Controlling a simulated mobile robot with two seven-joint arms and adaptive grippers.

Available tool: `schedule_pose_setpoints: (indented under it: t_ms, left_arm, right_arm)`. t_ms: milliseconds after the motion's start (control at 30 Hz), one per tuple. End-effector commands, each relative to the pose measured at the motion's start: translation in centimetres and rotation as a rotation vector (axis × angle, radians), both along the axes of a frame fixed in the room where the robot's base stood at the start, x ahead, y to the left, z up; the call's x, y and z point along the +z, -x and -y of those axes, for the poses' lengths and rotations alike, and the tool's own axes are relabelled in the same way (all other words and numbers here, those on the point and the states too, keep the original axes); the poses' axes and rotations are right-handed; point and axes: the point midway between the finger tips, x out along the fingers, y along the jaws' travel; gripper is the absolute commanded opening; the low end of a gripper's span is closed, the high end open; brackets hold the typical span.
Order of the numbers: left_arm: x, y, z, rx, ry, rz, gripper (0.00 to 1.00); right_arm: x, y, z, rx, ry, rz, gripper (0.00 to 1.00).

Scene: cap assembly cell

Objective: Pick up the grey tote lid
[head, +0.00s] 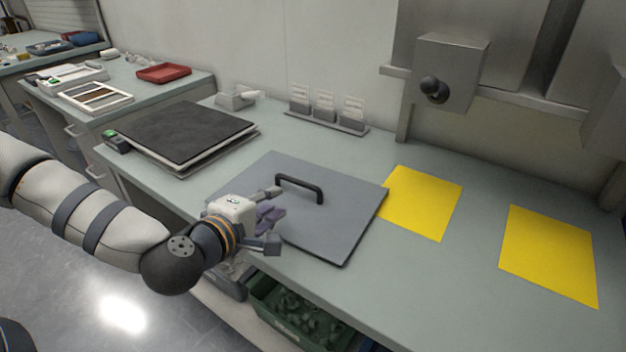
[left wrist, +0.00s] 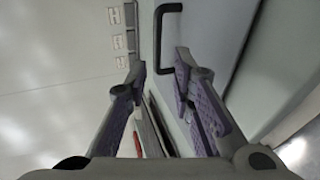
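The grey tote lid (head: 330,225) lies flat on the bench, with a black bar handle (head: 300,187) standing up from its middle. My left gripper (head: 275,215) is over the lid's left part, in front of and to the left of the handle in the head view. Its fingers are apart with nothing between them. In the left wrist view the lid (left wrist: 210,30) and its handle (left wrist: 160,40) show beyond the two open fingers (left wrist: 160,75), and the fingers are clear of the handle. My right gripper is not in view.
Two yellow sheets (head: 425,203) (head: 549,254) lie right of the lid. A dark square plate (head: 185,132) on a pale base is at the left. A row of small card holders (head: 325,116) stands at the wall. A green bin (head: 300,318) of parts sits below the bench's front edge.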

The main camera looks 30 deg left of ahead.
Motion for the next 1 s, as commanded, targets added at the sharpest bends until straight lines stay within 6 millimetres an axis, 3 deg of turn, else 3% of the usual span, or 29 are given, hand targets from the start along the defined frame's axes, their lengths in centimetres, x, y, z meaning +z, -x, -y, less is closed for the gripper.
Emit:
schedule_pose_setpoints:
  t_ms: [67, 300, 700, 933, 967, 1000]
  left_arm:
    - [-0.1, -0.4, -0.3, 0.008, 0.003, 0.004, 0.22]
    - [-2.4, -5.1, -0.8, 0.007, 0.000, -0.002, 0.22]
    - [-4.2, -10.8, -1.9, 0.006, 0.001, 0.002, 0.22]
    - [-4.0, -11.3, -1.9, 0.005, 0.003, 0.005, 0.22]
    - [-4.0, -11.3, -1.9, 0.005, 0.003, 0.005, 0.20]
    - [-4.0, -11.3, -1.9, 0.005, 0.003, 0.005, 0.11]
  right_arm:
    - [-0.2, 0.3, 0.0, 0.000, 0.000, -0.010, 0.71]
    - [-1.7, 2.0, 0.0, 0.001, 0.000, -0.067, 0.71]
    - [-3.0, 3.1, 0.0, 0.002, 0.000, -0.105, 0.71]
    - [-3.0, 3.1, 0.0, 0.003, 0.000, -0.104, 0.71]
    - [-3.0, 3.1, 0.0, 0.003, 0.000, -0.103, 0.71]
    - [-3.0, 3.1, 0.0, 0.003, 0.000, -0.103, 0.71]
